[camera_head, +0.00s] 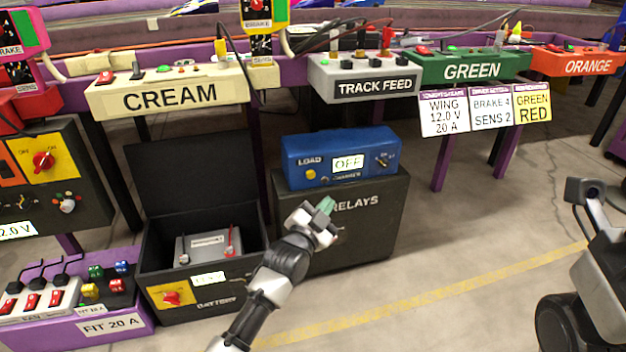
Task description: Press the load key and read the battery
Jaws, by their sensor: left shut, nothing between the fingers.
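A blue tester box (341,157) stands on the black relays cabinet (370,225). Its front carries the word LOAD, a round yellow key (310,173) below that word, a small display (348,162) reading OFF, and a switch (383,160) at the right. My left gripper (325,206) is shut and empty, in front of the cabinet and below the yellow key, apart from it in the picture. The grey battery (207,243) sits in an open black case (150,268), with a red and a dark terminal. The case's small display (208,278) is too small to read surely. My right gripper is not in view.
A purple FIT 20 A tray (140,318) lies left of the case. Cream (170,95), track feed (365,78), green (470,67) and orange (575,62) panels stand behind. Cards (443,112) hang below the green panel.

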